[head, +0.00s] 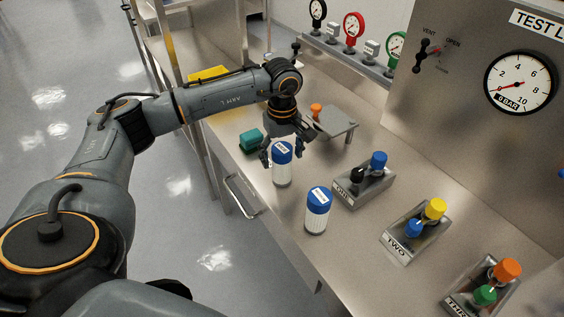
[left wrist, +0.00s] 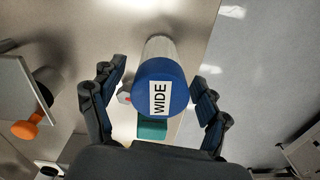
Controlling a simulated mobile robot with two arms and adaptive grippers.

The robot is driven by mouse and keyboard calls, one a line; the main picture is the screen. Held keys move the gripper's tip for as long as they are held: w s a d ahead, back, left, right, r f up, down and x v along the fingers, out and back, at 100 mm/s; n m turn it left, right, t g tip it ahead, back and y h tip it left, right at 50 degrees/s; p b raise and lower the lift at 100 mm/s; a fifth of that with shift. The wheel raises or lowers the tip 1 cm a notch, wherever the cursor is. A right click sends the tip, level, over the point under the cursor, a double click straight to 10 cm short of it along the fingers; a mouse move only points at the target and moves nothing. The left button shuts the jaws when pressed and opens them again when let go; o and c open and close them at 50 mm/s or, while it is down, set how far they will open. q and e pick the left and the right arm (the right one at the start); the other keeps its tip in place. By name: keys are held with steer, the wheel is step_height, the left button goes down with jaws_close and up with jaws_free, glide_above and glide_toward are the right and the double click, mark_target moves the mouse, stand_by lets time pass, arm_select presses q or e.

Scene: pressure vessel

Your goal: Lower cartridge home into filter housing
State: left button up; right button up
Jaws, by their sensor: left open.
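A white cylinder with a blue cap (head: 282,152) stands upright on the steel bench. Its cap, labelled WIDE, shows large in the left wrist view (left wrist: 161,86). A second white cylinder with a labelled blue cap (head: 318,208) stands upright to its right, nearer the front edge. My left gripper (head: 285,146) is open at the first cylinder's cap. In the wrist view the cap appears between the spread fingers, with a gap on both sides. I cannot tell which thing is the filter housing. My right gripper is out of view.
A teal block (head: 250,140) lies just left of the gripper. A grey stand (head: 337,125) with an orange knob (head: 316,110) is behind it. Metal holders with coloured caps, including one marked TWO (head: 403,245), line the right. A gauge panel (head: 480,130) rises behind.

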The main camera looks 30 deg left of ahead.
arm_select(q)
steer(key=c, duration=1.4)
steer(key=shift+o, duration=0.2)
steer(key=shift+r, duration=0.1)
